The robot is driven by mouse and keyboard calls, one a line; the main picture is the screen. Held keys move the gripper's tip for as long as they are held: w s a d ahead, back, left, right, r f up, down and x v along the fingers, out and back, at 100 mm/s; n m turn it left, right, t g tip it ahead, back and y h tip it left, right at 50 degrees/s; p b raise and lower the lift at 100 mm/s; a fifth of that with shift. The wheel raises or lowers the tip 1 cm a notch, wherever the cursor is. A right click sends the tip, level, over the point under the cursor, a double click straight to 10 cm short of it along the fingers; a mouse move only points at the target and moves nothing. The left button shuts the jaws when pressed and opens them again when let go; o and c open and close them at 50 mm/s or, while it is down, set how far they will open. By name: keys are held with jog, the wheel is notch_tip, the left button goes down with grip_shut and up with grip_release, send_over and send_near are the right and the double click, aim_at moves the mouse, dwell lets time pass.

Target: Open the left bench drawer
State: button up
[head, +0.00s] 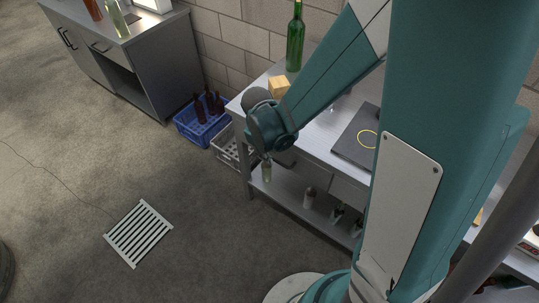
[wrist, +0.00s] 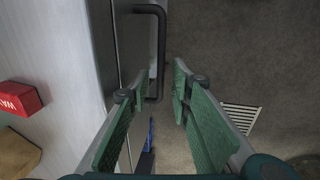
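In the wrist view, a dark bar handle (wrist: 161,50) stands out from the front of a bench drawer (wrist: 130,45). The drawer front looks in line with the bench (wrist: 60,50), with no clear gap. My gripper (wrist: 154,82) is open, its green-padded fingers apart, one on each side of the handle's line. The handle shows between and beyond the fingertips; I cannot tell whether they touch it. In the head view, the steel bench (head: 318,142) is at the right, and my wrist hides its left drawer and most of my gripper.
A blue crate (head: 190,128) with brown bottles and a grey crate (head: 226,150) stand by the bench's left end. A green bottle (head: 295,40) and a wooden block (head: 279,86) stand on top. Several items sit on the lower shelf (head: 290,197). Floor near the grate (head: 138,233) is clear.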

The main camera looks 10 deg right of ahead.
jog(key=shift+d+f, duration=0.1)
jog(key=shift+f, duration=0.4)
grip_shut()
jog(key=s+a+b, duration=0.2)
jog(key=s+a, duration=1.8)
jog(key=shift+s+a, duration=0.2)
jog(key=shift+a, duration=0.05)
dwell(0.3)
grip_release()
